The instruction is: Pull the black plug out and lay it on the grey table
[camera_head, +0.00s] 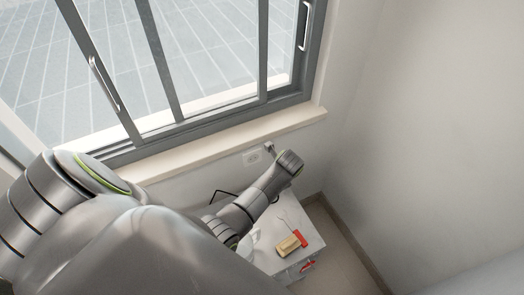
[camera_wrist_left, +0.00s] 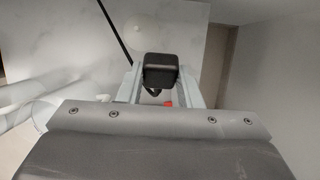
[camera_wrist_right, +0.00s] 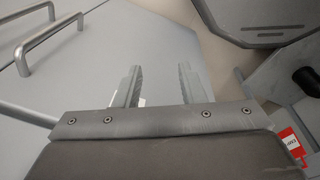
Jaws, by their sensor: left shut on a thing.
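The black plug (camera_wrist_left: 158,70) is between the fingers of my left gripper (camera_wrist_left: 157,85) in the left wrist view, with the fingers closed on its sides. A black cord (camera_wrist_left: 116,32) runs up and left beside it. In the head view my left gripper (camera_head: 270,148) is by the wall, next to the white wall socket (camera_head: 252,158); the plug cannot be made out there. The grey marbled table (camera_head: 268,236) stands below the arm. My right gripper (camera_wrist_right: 160,88) is open and empty in the right wrist view, and out of the head view.
A yellow block (camera_head: 288,246) and a red item (camera_head: 301,238) lie on the table. A window sill (camera_head: 230,130) runs above the socket. A black cord loop (camera_head: 222,194) shows left of the arm. Metal handles (camera_wrist_right: 50,42) show near my right gripper.

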